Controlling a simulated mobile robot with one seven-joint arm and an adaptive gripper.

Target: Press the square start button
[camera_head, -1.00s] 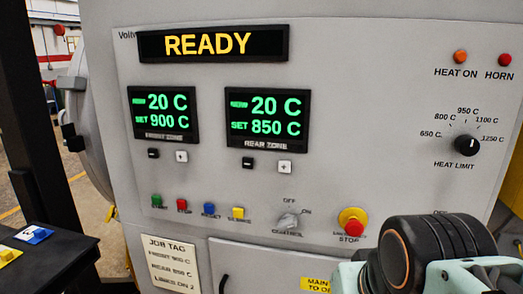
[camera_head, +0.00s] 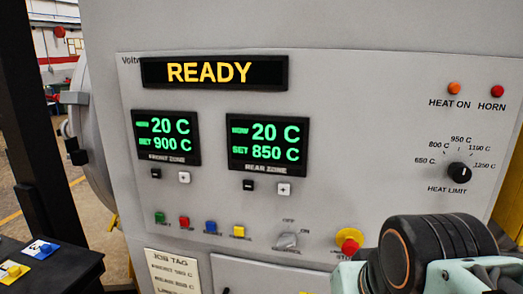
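The furnace control panel (camera_head: 330,185) fills most of the head view. The start button is unobstructed. Part of my arm shows at the lower right, in front of the panel and well to the right of the start button. My gripper's fingers cannot be made out.
The display (camera_head: 215,72) reads READY. The control switch (camera_head: 287,241) and emergency stop (camera_head: 349,240) lie right of the buttons, the emergency stop close to my arm. A dark table (camera_head: 60,272) with blue and yellow pieces stands at lower left. A job tag (camera_head: 172,270) hangs below the buttons.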

